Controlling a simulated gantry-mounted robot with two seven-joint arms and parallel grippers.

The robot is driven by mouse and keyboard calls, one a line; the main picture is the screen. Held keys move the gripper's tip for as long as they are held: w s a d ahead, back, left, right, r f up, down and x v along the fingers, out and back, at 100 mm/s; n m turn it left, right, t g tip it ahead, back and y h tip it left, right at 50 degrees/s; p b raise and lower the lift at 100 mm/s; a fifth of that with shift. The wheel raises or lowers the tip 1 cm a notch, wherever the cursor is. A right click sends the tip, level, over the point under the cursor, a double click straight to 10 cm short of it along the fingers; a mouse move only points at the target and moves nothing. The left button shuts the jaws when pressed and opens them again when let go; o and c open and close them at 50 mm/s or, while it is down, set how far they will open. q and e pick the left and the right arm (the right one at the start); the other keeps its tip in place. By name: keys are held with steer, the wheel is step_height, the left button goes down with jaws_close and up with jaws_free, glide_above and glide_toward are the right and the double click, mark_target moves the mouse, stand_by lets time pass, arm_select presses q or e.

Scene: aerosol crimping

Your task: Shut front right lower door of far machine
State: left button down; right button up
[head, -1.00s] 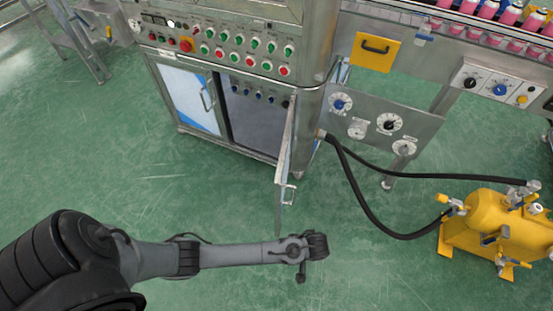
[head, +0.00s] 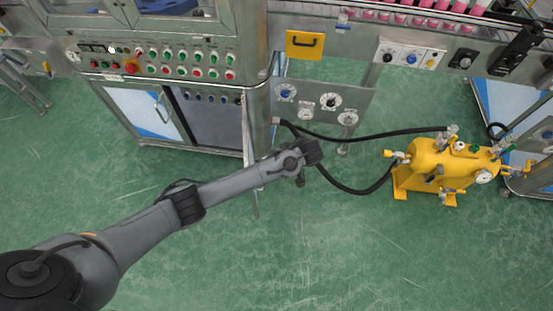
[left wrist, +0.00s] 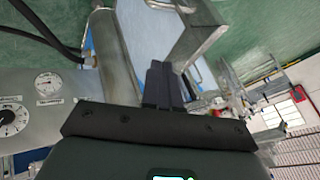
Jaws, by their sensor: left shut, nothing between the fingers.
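The far machine's front right lower door (head: 247,135) stands open in the head view, swung out toward me and seen nearly edge-on. Its opening shows a dark grey interior (head: 208,122). My left arm crosses in front of the door, hiding part of it. My left gripper (head: 312,153) is to the right of the door, with its fingers hard to make out there. In the left wrist view its dark fingers (left wrist: 163,88) are shut together and empty, close to a steel panel with a handle; I cannot tell whether they touch it. My right gripper is out of view.
The left lower door (head: 143,112) is shut. Black hoses (head: 345,188) run from the machine's side to a yellow pump unit (head: 440,165) at right. A gauge panel (head: 318,100) is right of the machine. Green floor in front is clear.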

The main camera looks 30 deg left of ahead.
arm_select(q)
steer(key=s+a+f, duration=0.1)
steer(key=a, duration=0.1)
steer(key=a+f+b, duration=0.1)
steer(key=a+f, duration=0.1)
steer(key=s+a+f, duration=0.1)
steer(key=a+f, duration=0.1)
steer(key=shift+s+a, duration=0.35)
steer(key=shift+r, duration=0.1)
